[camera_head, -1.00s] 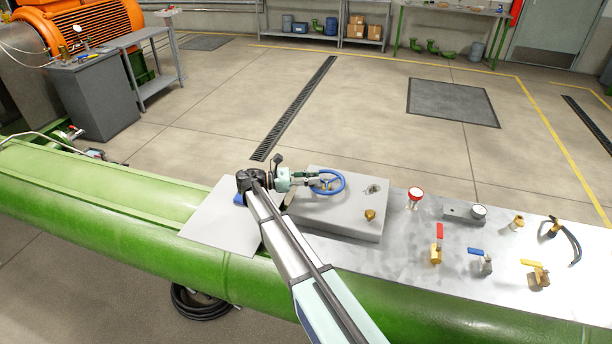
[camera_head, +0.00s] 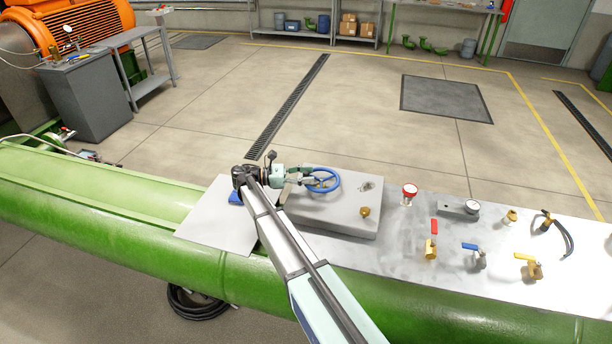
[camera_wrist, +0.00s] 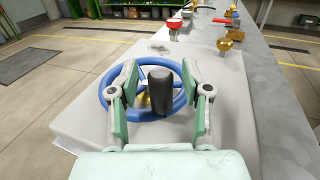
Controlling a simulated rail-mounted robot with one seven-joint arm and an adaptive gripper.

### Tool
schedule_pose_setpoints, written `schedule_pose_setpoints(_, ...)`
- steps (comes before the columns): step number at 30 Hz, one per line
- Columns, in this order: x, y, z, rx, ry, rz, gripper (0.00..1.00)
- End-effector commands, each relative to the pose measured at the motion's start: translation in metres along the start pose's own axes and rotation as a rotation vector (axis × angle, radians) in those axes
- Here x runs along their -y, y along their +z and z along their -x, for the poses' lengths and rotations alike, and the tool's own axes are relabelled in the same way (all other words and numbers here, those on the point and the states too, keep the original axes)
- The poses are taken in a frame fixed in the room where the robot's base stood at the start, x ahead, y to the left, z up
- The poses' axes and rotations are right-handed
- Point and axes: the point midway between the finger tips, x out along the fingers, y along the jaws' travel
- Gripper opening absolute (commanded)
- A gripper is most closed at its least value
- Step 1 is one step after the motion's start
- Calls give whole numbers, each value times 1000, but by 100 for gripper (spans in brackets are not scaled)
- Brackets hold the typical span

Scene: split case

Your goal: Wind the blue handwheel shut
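The blue handwheel (camera_head: 339,181) sits on top of a grey block (camera_head: 335,222). In the wrist view, the wheel's rim (camera_wrist: 103,94) spreads behind my fingers, with a brass-coloured hub partly hidden. A dark upright cylinder (camera_wrist: 160,92), which looks like the wheel's handle, stands at the near side of the rim. My gripper (camera_wrist: 158,88) is open, one finger on each side of this cylinder, with a narrow gap showing on both sides. In the head view, my gripper (camera_head: 308,178) reaches the wheel's left side. Whether the fingertips touch the rim is unclear.
A brass fitting (camera_head: 365,212) stands on the block. A green pipe (camera_head: 90,210) runs below.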

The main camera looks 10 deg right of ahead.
Motion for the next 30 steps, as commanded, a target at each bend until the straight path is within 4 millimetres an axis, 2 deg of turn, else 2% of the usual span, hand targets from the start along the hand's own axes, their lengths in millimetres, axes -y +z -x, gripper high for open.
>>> schedule_pose_setpoints(4, 0, 3, 0, 0, 0, 0, 48)
schedule_pose_setpoints(8, 1, 15, 0, 0, 0, -1, 48)
schedule_pose_setpoints(21, 0, 86, 0, 0, 0, -1, 48)
schedule_pose_setpoints(25, 0, 97, 0, 0, 0, -1, 48)
schedule_pose_setpoints(30, 0, 100, 0, 0, 0, 0, 48)
